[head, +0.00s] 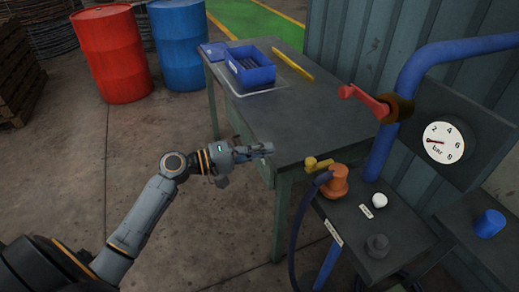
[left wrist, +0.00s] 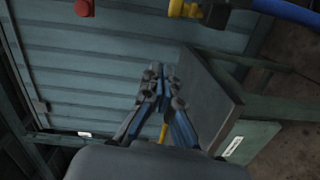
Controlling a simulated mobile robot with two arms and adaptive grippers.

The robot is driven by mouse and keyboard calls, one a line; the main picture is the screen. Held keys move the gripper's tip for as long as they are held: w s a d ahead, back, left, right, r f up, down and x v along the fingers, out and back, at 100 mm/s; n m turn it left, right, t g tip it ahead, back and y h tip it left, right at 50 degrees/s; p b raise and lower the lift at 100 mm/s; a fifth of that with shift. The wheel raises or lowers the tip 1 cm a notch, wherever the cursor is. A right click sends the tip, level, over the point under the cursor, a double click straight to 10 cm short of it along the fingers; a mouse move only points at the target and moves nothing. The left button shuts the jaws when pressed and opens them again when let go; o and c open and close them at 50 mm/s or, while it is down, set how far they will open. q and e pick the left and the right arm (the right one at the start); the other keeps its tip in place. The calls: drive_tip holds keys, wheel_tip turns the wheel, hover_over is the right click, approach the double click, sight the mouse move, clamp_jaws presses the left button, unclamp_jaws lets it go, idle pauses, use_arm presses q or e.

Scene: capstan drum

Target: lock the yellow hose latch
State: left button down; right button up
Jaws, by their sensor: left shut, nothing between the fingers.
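The yellow hose latch (head: 318,163) sits on top of the orange hose coupling (head: 335,182) at the left end of the dark shelf, with its knob toward the left. A dark blue hose (head: 305,210) runs down from the coupling. My left gripper (head: 264,150) is shut and empty, to the left of the latch and apart from it, by the table's near edge. Its closed fingers also show in the left wrist view (left wrist: 156,78). I cannot tell whether the yellow part at the top of that view is the latch. My right gripper is not in view.
The grey table (head: 320,120) carries a blue bin (head: 250,66) and a yellow bar (head: 293,64). A red lever (head: 364,101) and thick blue pipe (head: 410,80) stand above the shelf, beside a gauge (head: 443,142). A white cap (head: 379,200) and grey knob (head: 377,245) are on the shelf.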

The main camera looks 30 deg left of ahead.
sight(319, 168)
use_arm(q)
drive_tip(key=w+d+p, duration=0.2)
drive_tip(key=d+p, duration=0.1)
drive_tip(key=d, duration=0.4)
drive_tip(key=shift+w+d+f, duration=0.3)
drive_tip(key=shift+f, duration=0.1)
